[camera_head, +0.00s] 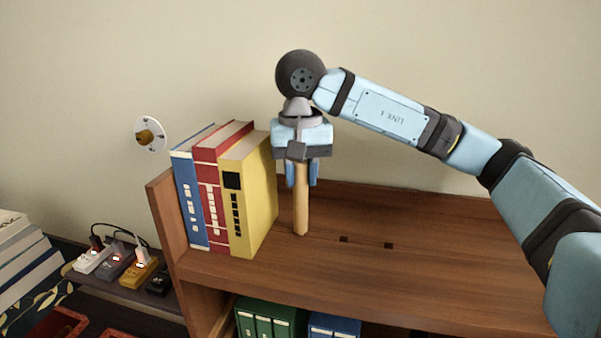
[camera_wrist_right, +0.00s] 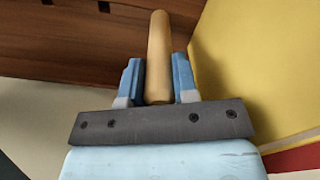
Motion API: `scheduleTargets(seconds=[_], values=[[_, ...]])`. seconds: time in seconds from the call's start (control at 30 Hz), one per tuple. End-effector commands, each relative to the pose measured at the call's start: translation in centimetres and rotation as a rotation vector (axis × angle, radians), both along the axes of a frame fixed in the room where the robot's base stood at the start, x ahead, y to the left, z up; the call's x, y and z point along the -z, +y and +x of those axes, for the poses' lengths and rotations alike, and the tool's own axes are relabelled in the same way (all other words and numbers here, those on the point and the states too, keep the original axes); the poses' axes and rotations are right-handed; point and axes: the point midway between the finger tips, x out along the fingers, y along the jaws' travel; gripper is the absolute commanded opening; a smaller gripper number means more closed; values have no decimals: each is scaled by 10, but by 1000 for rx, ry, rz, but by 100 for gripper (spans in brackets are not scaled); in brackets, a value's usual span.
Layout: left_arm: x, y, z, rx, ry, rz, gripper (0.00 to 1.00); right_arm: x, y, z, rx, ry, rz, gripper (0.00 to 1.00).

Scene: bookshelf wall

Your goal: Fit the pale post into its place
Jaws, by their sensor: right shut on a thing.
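The pale post (camera_head: 301,208) is a plain light-wood rod. My right gripper (camera_head: 302,176) is shut on its upper part and holds it upright, pointing down, just right of the yellow book. I cannot tell whether its lower end touches the shelf top. In the right wrist view the post (camera_wrist_right: 158,50) stands between the two blue fingers of my right gripper (camera_wrist_right: 157,80). Two small dark square holes, a left one (camera_head: 343,239) and a right one (camera_head: 388,245), show in the shelf top to the right of the post. My left gripper is not in view.
A blue book (camera_head: 189,205), a red book (camera_head: 209,195) and a yellow book (camera_head: 249,200) stand at the left end of the brown shelf (camera_head: 450,270). The shelf top right of the post is clear. Several binders (camera_head: 270,322) stand below. Chargers (camera_head: 118,268) lie at left.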

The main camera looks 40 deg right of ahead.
Motion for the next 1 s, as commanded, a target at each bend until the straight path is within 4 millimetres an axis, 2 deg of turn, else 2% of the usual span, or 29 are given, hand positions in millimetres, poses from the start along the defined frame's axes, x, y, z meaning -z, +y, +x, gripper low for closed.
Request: scheduleTargets(seconds=[0.03, 0.77, 0.8, 0.9, 1.0], values=[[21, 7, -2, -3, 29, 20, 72, 2, 0, 0, 0, 0, 0, 0], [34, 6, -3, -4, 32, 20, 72, 13, 0, 0, 0, 0, 0, 0], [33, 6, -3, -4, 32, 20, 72, 12, 0, 0, 0, 0, 0, 37], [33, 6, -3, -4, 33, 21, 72, 12, 0, 0, 0, 0, 0, 57], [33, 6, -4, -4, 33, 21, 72, 12, 0, 0, 0, 0, 0, 57]])
